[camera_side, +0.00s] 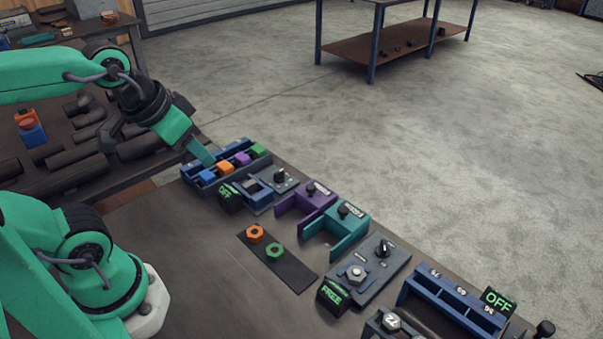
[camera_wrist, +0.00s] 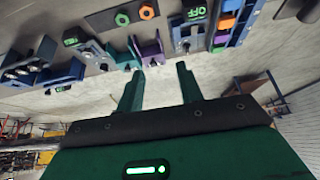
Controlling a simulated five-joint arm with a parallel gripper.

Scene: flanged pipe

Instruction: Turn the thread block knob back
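The likely thread block is a grey plate (camera_side: 368,272) with a hex fitting (camera_side: 356,273) and a black knob (camera_side: 383,247), behind a lit FREE sign (camera_side: 333,296) in the side view. The knob's pointer direction is too small to read. In the wrist view the same plate (camera_wrist: 93,50) is at the upper left. My gripper (camera_side: 205,156) hangs above the rack of coloured blocks, well left of that knob. In the wrist view my gripper (camera_wrist: 157,84) has its two green fingers wide apart with nothing between them.
A blue rack (camera_side: 205,187) holds several coloured blocks. Beside it are a plate with a knob (camera_side: 280,176) and an OFF sign (camera_side: 229,196). Purple (camera_side: 318,194) and teal (camera_side: 352,225) holders stand between. Orange (camera_side: 255,234) and green (camera_side: 275,252) nuts lie on a dark mat (camera_side: 288,275).

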